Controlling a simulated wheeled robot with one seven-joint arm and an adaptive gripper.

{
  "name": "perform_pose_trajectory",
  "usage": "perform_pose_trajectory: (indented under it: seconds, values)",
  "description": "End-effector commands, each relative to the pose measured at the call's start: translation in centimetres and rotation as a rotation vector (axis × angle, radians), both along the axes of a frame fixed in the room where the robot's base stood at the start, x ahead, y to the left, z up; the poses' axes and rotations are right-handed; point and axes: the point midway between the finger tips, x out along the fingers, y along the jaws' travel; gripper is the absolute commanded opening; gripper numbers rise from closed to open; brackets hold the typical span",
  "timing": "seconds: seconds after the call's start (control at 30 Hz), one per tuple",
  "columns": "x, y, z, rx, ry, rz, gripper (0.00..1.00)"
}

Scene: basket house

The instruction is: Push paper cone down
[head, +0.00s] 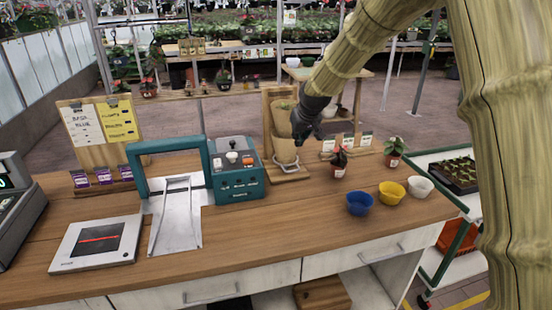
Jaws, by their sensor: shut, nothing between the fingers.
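A tan paper cone (285,150) stands in a wooden stand (291,173) on the counter, with a ring near its lower part. Another tan piece (281,118) shows just above it in the stand, and I cannot tell if it is part of the same cone. My gripper (301,139) is dark and shut, with nothing in it. It points down at the right side of the cone, close to its upper rim. Whether it touches the cone is unclear. The gripper hides part of the stand and cone.
A teal control box (236,170) and a teal frame over a metal plate stand left of the cone. A small potted plant (339,163) and blue (360,203), yellow (391,191) and white (420,187) bowls are on the right. The front counter is mostly clear.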

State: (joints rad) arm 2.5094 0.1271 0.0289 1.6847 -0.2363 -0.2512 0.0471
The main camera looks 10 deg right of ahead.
Motion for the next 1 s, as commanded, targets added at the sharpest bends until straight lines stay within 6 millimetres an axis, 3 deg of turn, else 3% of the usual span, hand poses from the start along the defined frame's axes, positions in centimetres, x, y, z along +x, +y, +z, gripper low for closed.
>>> perform_pose_trajectory:
  seconds: [0.27, 1.0]
  values:
    - [0.2, -0.1, -0.5, 0.024, 0.023, -0.038, 0.00]
    - [4.8, 0.1, -7.7, 0.021, 0.022, -0.034, 0.00]
